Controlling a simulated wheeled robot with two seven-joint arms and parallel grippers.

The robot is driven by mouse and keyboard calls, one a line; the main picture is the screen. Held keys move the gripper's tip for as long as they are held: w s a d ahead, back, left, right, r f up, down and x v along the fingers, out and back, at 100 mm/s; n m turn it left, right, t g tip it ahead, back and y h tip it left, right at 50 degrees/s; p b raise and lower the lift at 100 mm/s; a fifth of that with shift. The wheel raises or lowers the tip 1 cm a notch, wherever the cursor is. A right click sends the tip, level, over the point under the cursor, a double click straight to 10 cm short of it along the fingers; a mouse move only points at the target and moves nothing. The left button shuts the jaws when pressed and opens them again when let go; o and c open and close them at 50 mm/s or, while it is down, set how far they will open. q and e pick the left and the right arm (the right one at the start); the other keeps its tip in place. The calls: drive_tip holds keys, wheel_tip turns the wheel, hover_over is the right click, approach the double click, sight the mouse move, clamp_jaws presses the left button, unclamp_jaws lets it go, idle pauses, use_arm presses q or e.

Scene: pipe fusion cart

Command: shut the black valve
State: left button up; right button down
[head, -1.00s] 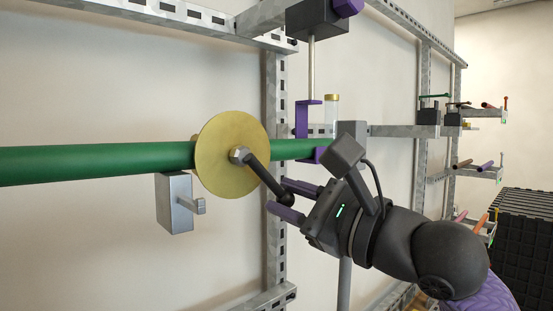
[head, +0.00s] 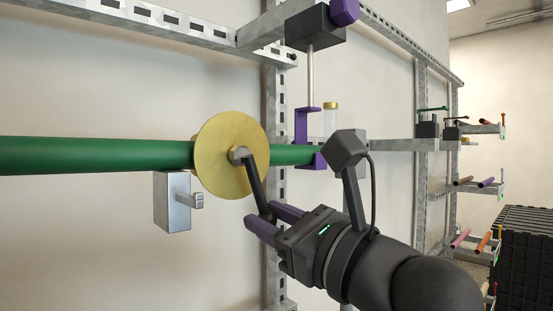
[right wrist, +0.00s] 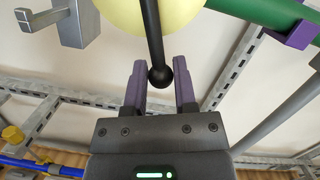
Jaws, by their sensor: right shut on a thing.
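The black valve lever (head: 256,184) stands out from a grey nut in front of a round brass disc (head: 220,160) on the green pipe (head: 100,156). The lever slants down and slightly right, close to upright, across the pipe. My right gripper (head: 264,217) is shut on the lever's lower end, with its purple fingers on either side of it. The right wrist view shows the lever's ball-shaped end (right wrist: 159,77) between the fingers. My left gripper is not in view.
A grey metal block with a small peg (head: 172,203) hangs below the pipe, left of the disc. A purple clamp (head: 302,130) sits around the pipe to the right. Slotted metal rails (head: 160,20) frame the wall. Black crates (head: 525,250) stand at the far right.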

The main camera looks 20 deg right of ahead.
drive_tip(key=shift+s+a+f+m+t+h+b, duration=0.15)
drive_tip(key=shift+a+m, duration=0.25)
drive_tip(key=shift+m, duration=0.35)
drive_tip(key=shift+s+a+m+t+h+b, duration=0.15)
drive_tip(key=shift+a+m, duration=0.2)
drive_tip(key=shift+m, duration=0.35)
drive_tip(key=shift+s+a+f+m+h+b, duration=0.15)
drive_tip(key=shift+a+m, duration=0.25)
drive_tip(key=shift+m, duration=0.35)
unclamp_jaws()
drive_tip(key=shift+r, duration=0.1)
drive_tip(key=shift+s+d, duration=0.1)
drive_tip(key=r+b+v, duration=0.2)
drive_tip(key=b+v, duration=0.4)
drive_tip(key=v, duration=0.7)
drive_tip(key=shift+s+d+r+b, duration=0.2)
drive_tip(key=shift+s+r+b, duration=0.2)
drive_tip(key=shift+s, duration=0.15)
drive_tip(key=shift+a+f, duration=0.1)
